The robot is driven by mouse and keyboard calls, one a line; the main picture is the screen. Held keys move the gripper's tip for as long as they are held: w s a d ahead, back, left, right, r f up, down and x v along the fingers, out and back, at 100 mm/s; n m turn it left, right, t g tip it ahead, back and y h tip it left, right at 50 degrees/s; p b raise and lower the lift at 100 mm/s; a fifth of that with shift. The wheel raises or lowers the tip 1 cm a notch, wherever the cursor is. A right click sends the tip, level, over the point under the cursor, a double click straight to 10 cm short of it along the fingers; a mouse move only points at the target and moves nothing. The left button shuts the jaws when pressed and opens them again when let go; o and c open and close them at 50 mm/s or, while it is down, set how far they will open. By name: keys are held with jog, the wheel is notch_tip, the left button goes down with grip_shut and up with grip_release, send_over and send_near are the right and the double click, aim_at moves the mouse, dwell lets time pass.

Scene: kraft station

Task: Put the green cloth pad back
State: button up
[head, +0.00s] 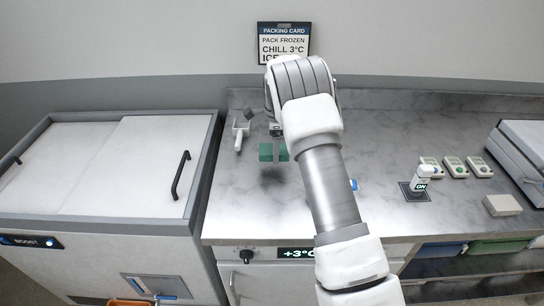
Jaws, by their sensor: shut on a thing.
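The green cloth pad (265,152) shows as two green patches with a narrow gap between them, just below my gripper (275,148). My gripper is shut on the pad and points down. A dark shadow lies on the steel counter below the pad, so the pad looks held above the surface. My arm crosses the middle of the view and hides part of the counter behind it. The fingertips are too small to make out clearly.
A white-handled tool (239,136) lies left of the pad. A chest freezer (60,215) with a black handle stands left. Right are a white device (421,178), small green-and-white units (455,167) and a pale block (502,205). The steel counter (232,200) is clear near its front left.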

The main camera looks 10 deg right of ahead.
aim_at(272, 165)
jog(key=shift+w+a+f, duration=0.4)
jog(key=shift+a, duration=0.15)
jog(key=shift+f, duration=2.15)
jog(key=o, duration=1)
